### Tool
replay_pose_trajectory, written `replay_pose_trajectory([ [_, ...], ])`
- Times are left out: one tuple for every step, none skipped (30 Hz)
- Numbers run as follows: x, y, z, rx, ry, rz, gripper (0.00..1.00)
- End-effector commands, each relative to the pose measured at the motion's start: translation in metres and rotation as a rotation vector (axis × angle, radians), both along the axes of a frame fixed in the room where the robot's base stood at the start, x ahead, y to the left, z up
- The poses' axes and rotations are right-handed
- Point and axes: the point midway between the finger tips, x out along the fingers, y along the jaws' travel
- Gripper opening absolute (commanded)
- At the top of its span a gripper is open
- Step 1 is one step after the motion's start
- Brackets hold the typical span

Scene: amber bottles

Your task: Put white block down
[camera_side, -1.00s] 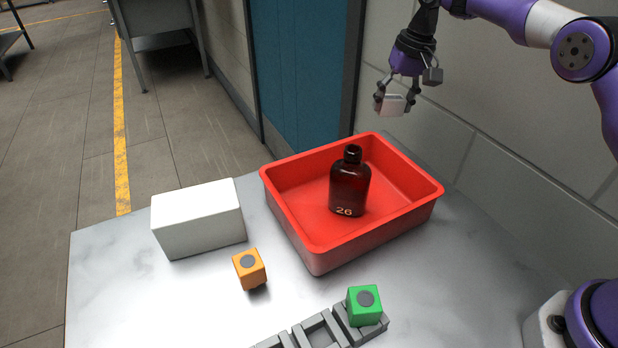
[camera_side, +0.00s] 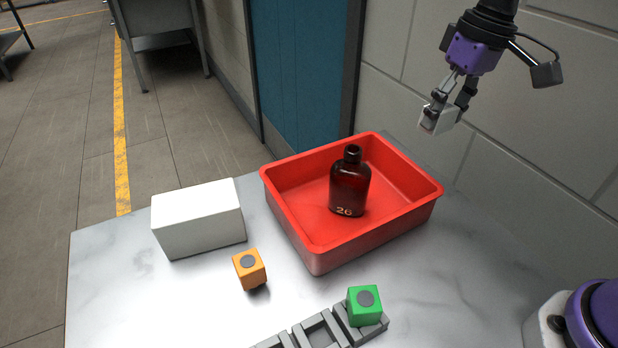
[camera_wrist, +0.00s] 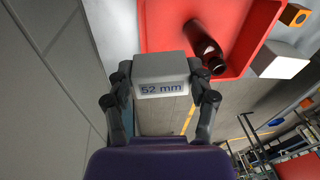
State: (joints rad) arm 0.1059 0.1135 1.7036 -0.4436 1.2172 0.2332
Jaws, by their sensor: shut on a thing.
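My gripper (camera_side: 451,106) is shut on the white block (camera_side: 437,121) and holds it in the air, above and to the right of the red tray's back right side in the side view. In the wrist view the block (camera_wrist: 162,76) sits between the two fingers of my gripper (camera_wrist: 161,88), and its near face reads "52 mm". Nothing is under the block that it touches.
A red tray (camera_side: 309,250) on the marble table (camera_side: 470,290) holds an upright dark amber bottle (camera_side: 349,186) marked 26. A white box (camera_side: 199,219), an orange cube (camera_side: 249,269) and a green cube (camera_side: 364,306) on a grey slotted rack (camera_side: 318,331) stand nearby. The table right of the tray is clear.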

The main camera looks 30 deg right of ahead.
Motion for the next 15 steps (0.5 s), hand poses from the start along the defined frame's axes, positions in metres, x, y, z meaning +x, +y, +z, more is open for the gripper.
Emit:
replay_pose_trajectory([
  [-0.010, 0.018, 0.000, -0.004, -0.003, 0.097, 0.22],
  [-0.014, 0.028, -0.002, -0.007, -0.005, 0.151, 0.22],
  [-0.017, 0.041, -0.003, -0.011, -0.006, 0.222, 0.22],
  [-0.019, 0.050, -0.004, -0.014, -0.008, 0.277, 0.22],
  [-0.021, 0.060, -0.005, -0.017, -0.009, 0.331, 0.22],
  [-0.024, 0.074, -0.006, -0.020, -0.012, 0.404, 0.22],
  [-0.026, 0.085, -0.007, -0.024, -0.014, 0.461, 0.22],
  [-0.029, 0.097, -0.008, -0.027, -0.015, 0.522, 0.22],
  [-0.033, 0.113, -0.010, -0.030, -0.019, 0.605, 0.22],
  [-0.036, 0.125, -0.011, -0.034, -0.023, 0.670, 0.22],
  [-0.041, 0.138, -0.012, -0.037, -0.026, 0.736, 0.22],
  [-0.048, 0.155, -0.014, -0.041, -0.030, 0.829, 0.22],
  [-0.054, 0.168, -0.015, -0.044, -0.034, 0.898, 0.22],
  [-0.060, 0.180, -0.016, -0.047, -0.038, 0.964, 0.22],
  [-0.069, 0.196, -0.018, -0.051, -0.042, 1.050, 0.22],
])
